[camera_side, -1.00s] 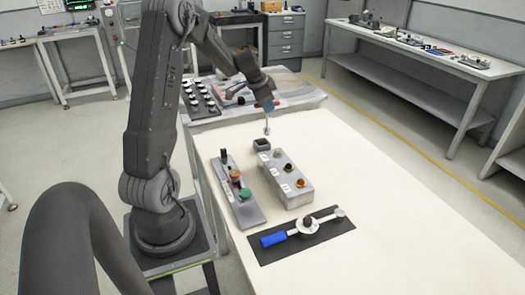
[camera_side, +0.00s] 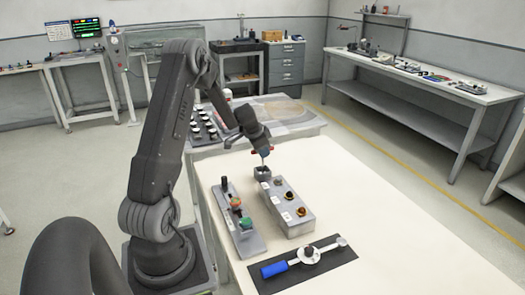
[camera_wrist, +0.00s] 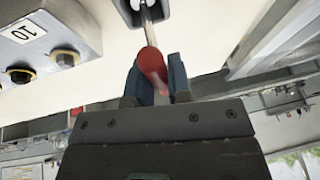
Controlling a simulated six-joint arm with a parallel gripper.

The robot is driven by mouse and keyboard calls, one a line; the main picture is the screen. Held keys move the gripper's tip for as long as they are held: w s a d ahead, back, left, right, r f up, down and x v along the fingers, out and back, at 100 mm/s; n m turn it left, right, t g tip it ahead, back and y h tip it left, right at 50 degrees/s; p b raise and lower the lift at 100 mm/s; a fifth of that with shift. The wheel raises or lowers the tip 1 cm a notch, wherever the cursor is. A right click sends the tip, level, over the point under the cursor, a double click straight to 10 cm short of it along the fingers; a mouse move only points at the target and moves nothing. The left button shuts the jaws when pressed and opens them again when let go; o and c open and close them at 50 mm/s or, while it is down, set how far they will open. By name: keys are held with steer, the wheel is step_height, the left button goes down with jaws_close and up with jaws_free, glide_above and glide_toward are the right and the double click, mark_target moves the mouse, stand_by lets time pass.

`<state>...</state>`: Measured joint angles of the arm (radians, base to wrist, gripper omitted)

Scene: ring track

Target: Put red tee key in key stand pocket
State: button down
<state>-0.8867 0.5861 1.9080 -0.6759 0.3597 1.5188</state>
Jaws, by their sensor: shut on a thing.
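My gripper (camera_wrist: 154,82) is shut on the red tee key (camera_wrist: 152,65), whose red head sits between the two blue-grey fingers in the wrist view. The key's metal shaft points to the dark key stand (camera_side: 262,174), a small block at the far end of the grey fixture. In the side view my gripper (camera_side: 262,150) is just above the stand and the shaft tip is at its top. The stand shows only in part at the top edge of the wrist view (camera_wrist: 132,14). I cannot tell how far the tip is inside the pocket.
A grey numbered block (camera_side: 290,212) with several round fittings stands right beside the key stand. A grey plate (camera_side: 243,238) with orange and green knobs lies to its left. The right side of the table is clear.

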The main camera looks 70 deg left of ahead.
steer(key=shift+f, duration=0.1)
steer(key=c, duration=1.1)
jaws_free()
steer(key=shift+o, duration=0.2)
steer(key=v, duration=1.2)
steer(key=w+d+r, duration=0.2)
steer(key=d+r, duration=0.3)
steer(key=d, duration=0.5)
steer(key=s+d+r, duration=0.1)
steer(key=d+r, duration=0.2)
steer(key=d, duration=0.9)
steer(key=s+d+r+t+h, duration=0.1)
steer(key=s+d, duration=1.2)
steer(key=d, duration=0.2)
steer(key=shift+s+d, duration=0.2)
steer(key=shift+s, duration=0.05)
